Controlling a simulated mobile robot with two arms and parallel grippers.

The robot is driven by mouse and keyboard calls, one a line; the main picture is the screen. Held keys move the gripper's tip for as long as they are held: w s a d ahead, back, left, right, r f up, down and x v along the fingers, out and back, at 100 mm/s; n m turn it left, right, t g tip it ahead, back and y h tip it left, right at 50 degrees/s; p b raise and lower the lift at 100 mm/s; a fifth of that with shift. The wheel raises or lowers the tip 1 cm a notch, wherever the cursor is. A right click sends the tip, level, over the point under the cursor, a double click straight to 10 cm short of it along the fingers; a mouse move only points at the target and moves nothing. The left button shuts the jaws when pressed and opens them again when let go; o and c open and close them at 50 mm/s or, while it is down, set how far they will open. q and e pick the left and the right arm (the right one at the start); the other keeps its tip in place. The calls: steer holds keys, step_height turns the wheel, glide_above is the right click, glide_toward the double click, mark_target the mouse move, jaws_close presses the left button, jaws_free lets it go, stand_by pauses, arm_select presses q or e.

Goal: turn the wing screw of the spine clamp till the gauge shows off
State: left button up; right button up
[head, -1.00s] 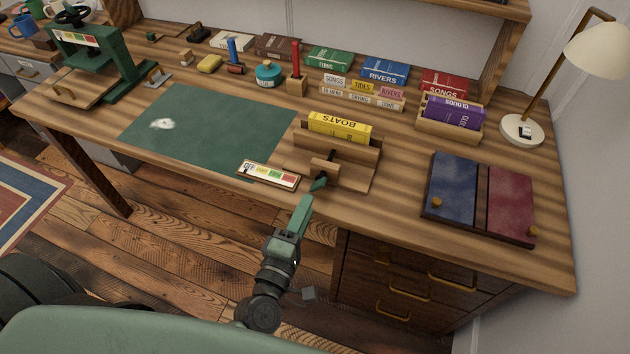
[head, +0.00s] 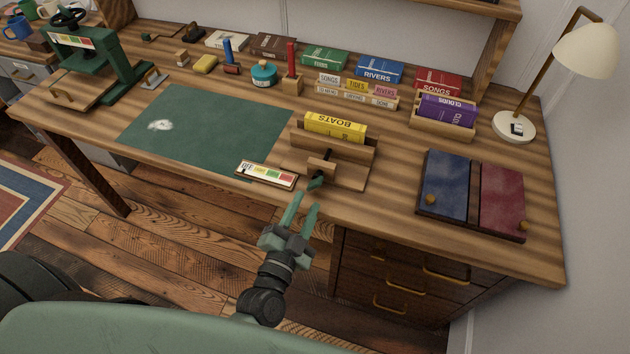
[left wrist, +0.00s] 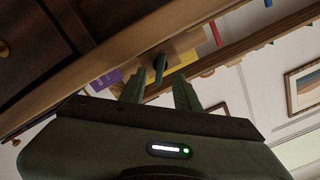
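The spine clamp (head: 345,178) is a wooden frame at the table's front edge holding the yellow BOATS book (head: 335,127) between its boards. Its dark green wing screw (head: 316,183) points toward me; it also shows in the left wrist view (left wrist: 159,66). The gauge (head: 266,174) is a white strip with OFF at its left end, then yellow, green and red; its pointer is too small to read. My left gripper (head: 304,205) is open and empty, just short of the wing screw. In the left wrist view the screw lies beyond and between the fingertips (left wrist: 158,92). My right gripper is out of view.
A green mat (head: 205,135) lies left of the clamp. A board with blue and red covers (head: 473,195) lies to the right. Book holders, tools and books stand behind. A green press (head: 95,60) stands far left, a lamp (head: 514,127) at right. Drawers are below the clamp.

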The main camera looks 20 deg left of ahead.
mark_target(313, 189)
arm_select(q)
steer(key=w, duration=0.7)
steer(key=shift+w+d, duration=0.1)
jaws_close()
